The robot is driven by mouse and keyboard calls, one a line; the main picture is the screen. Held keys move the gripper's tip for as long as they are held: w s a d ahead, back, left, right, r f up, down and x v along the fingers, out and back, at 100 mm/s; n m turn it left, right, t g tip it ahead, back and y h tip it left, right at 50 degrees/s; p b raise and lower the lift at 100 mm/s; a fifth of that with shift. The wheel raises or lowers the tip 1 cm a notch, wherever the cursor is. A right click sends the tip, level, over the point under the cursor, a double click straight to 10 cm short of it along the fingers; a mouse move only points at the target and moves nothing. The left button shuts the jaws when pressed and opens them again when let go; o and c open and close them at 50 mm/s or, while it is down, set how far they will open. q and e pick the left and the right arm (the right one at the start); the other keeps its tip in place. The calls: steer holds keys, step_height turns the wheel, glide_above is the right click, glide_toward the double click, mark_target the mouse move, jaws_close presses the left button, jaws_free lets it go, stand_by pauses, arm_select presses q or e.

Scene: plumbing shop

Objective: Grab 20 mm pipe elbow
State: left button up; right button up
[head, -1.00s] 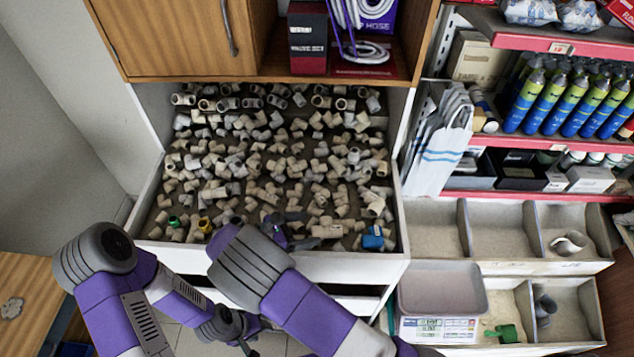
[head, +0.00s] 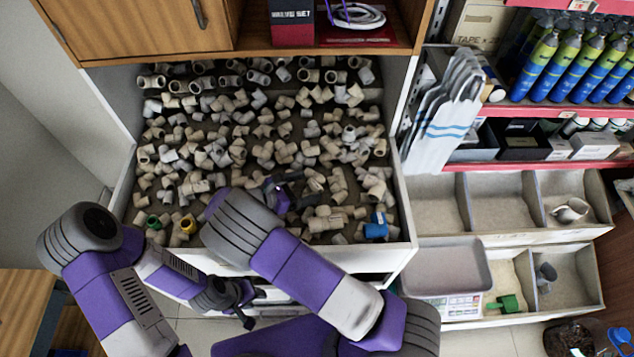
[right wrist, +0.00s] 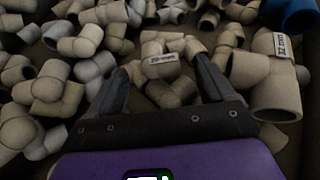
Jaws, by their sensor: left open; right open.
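A beige pipe elbow (right wrist: 172,88) with a white label that seems to read "20 mm" lies among other fittings in the open drawer. In the right wrist view it sits between the spread fingers of my right gripper (right wrist: 162,72), which is open and low over the pile; contact is not clear. In the head view my right gripper (head: 287,190) is over the front right part of the drawer, partly hidden by my arm. My left gripper (head: 243,305) is open and empty, below and in front of the drawer.
The drawer (head: 330,258) is full of loose grey and beige fittings. A blue fitting (head: 376,228) is near the front right corner. Grey bins (head: 500,200) stand at the right.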

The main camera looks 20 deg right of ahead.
mark_target(318, 184)
steer(key=shift+x, duration=1.1)
steer(key=c, duration=1.1)
